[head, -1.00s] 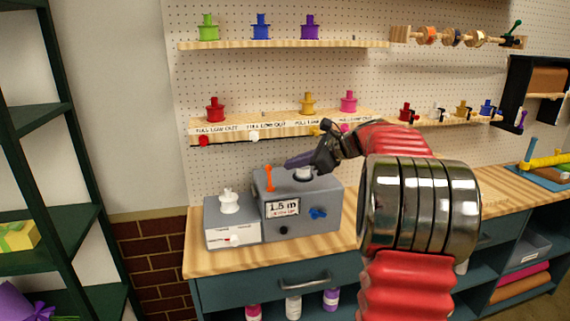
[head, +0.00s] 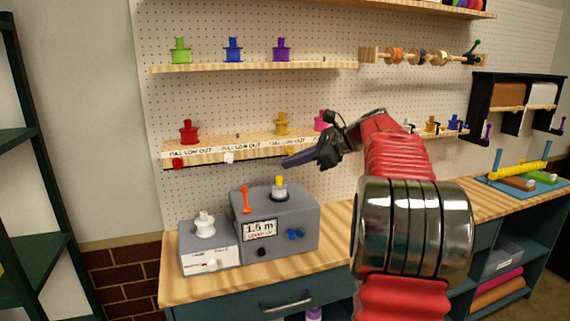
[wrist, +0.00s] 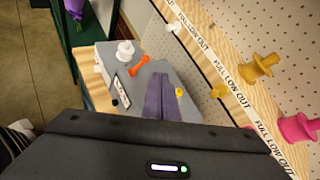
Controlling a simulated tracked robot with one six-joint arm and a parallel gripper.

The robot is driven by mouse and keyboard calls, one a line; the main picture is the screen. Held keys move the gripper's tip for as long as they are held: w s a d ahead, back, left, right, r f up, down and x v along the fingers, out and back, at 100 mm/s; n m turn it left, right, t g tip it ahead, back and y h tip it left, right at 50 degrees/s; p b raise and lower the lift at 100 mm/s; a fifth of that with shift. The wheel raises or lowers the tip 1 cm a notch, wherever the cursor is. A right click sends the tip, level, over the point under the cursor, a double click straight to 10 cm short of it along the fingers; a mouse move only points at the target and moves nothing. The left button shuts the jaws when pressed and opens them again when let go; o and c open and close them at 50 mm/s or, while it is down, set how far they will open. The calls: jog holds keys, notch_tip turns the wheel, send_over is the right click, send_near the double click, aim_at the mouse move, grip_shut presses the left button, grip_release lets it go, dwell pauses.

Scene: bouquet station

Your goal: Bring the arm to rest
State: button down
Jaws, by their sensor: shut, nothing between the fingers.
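My gripper (head: 301,158) is in the air in front of the pegboard, above the grey machine (head: 303,229) that reads 1.5 m. Its dark purple fingers are shut with nothing between them and point left in the head view. In the wrist view my gripper (wrist: 160,84) shows over the same machine (wrist: 148,78), apart from it. My red and chrome arm fills the right middle of the head view and hides part of the lower shelf and the bench.
A yellow-topped spool (head: 280,188) stands on the machine. A white spool (head: 204,225) sits on the pale box beside it. A green rack (head: 40,200) stands at left.

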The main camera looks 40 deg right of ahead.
dwell(0.3)
jog(key=s+f+n+g+h, duration=0.2)
jog(key=s+f+n, duration=0.25)
jog(key=f, duration=0.45)
jog(key=s+a+f+n+g, duration=0.2)
jog(key=s+a+f+n, duration=0.1)
jog(key=a+f+n, duration=0.15)
jog(key=s+a+f+n+h, duration=0.1)
jog(key=s+a+f+n, duration=0.1)
jog(key=s+a+n, duration=0.7)
jog(key=s+a+f+n+g+h, duration=0.1)
jog(key=s+a+f+n+h, duration=0.1)
jog(key=s+a+n, duration=0.6)
jog(key=s+a, duration=0.5)
jog(key=a, duration=0.8)
jog(key=shift+n, duration=0.4)
